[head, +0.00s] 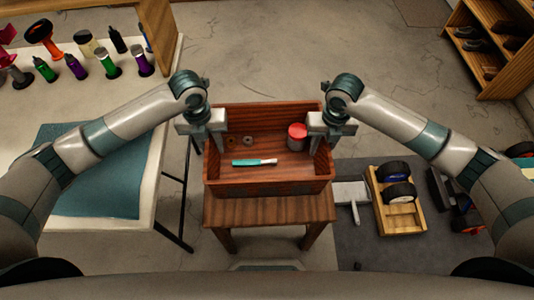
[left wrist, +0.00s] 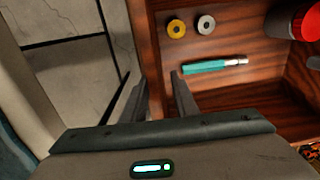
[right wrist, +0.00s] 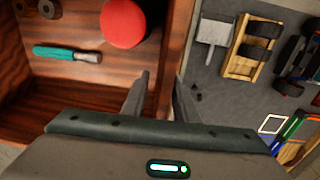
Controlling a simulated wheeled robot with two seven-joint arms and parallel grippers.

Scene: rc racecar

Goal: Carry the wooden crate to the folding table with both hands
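The wooden crate (head: 269,188) is a reddish-brown open box on a small wooden stool (head: 270,209), in the middle of the head view. My left gripper (head: 208,137) is at its left wall, with one finger on each side of the wall (left wrist: 153,50). My right gripper (head: 327,137) is at its right wall in the same way (right wrist: 170,50). Both appear shut on the walls, though the contact is partly hidden. The crate holds a red-lidded can (head: 297,136), a teal-handled tool (head: 254,162) and small rings (head: 248,140). The folding table (head: 152,190) is at the left.
A teal mat (head: 110,190) covers the near part of the table. Several bottles and tools stand toward its far end, including a purple bottle (head: 143,62). A wooden wheel rack (head: 403,217) and other parts lie on a dark floor mat at the right. The floor beyond the crate is clear.

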